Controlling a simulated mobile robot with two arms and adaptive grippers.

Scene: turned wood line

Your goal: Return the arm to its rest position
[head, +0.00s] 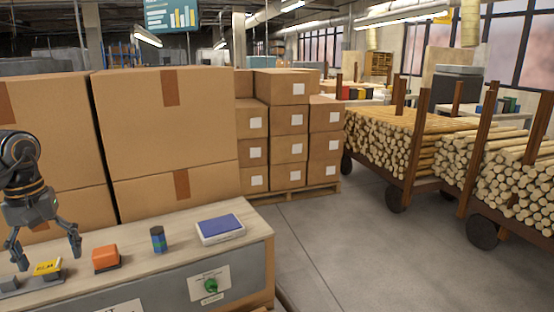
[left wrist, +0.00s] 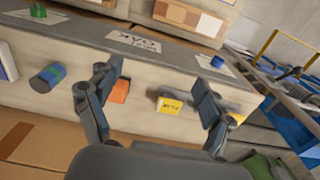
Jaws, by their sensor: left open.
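My left gripper (head: 46,248) hangs above the left end of the wooden workbench (head: 255,222) in the head view, its fingers pointing down and spread apart. Its two fingers also show in the left wrist view (left wrist: 160,100), open with nothing held between them. A yellow-topped block (head: 47,267) lies on the bench below the fingers; it also shows in the left wrist view (left wrist: 172,106). An orange block (head: 106,258) sits just right of the gripper. My right gripper is not in either view.
A dark blue-green cylinder (head: 158,239) and a blue-topped tray (head: 220,229) stand farther right on the bench. Large cardboard boxes (head: 170,130) rise close behind it. Carts of wooden rods (head: 390,140) stand at the right, with clear floor (head: 340,250) between.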

